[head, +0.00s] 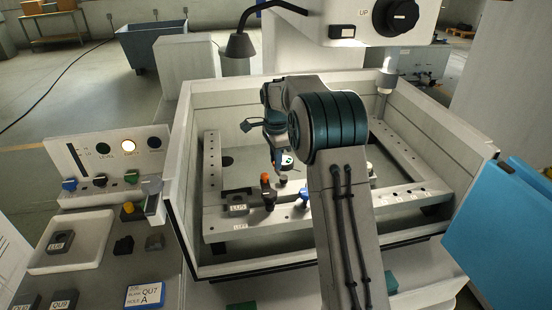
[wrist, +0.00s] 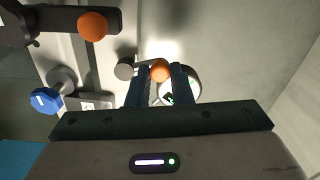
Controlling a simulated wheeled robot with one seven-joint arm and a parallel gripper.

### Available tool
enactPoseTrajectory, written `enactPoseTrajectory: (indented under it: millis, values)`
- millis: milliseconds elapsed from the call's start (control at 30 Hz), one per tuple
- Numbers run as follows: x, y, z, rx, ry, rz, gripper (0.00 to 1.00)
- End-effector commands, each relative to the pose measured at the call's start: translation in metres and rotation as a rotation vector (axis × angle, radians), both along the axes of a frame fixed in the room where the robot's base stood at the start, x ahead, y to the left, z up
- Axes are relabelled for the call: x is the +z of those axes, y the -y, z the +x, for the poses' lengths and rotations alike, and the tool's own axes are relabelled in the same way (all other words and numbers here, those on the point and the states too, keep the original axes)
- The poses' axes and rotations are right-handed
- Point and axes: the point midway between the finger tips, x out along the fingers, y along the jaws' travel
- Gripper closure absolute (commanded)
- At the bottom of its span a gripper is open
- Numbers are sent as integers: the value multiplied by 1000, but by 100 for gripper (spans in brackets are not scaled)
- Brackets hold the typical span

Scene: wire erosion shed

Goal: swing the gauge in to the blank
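The gauge shows a round dial with a pale rim and dark and green face (wrist: 168,92), partly hidden behind my fingers in the wrist view; in the head view its dial (head: 287,159) sits below my wrist. An orange ball knob (wrist: 160,70) with a short grey arm lies right at my fingertips. My gripper (wrist: 164,74) points down with its two teal fingers a small gap apart; whether they touch the knob is unclear. In the head view my gripper (head: 280,168) is partly hidden by my arm. A grey labelled blank (head: 237,209) lies on the frame's front rail.
An orange-topped lever (head: 266,190) and a blue knob (head: 304,196) stand on the front rail, left of my gripper in the wrist view. Tank walls (head: 182,165) surround the frame. A lamp (head: 240,45) and machine head hang above. A control panel (head: 105,165) stands left.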

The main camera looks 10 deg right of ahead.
Motion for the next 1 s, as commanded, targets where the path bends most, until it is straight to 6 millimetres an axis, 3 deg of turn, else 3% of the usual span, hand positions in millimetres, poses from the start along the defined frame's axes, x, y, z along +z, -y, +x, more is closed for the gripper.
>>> enactPoseTrajectory:
  millis: [467,1000]
  values:
    - [1,3,1,-72,-1,-1,100]
    - [1,24,2,-526,0,-2,100]
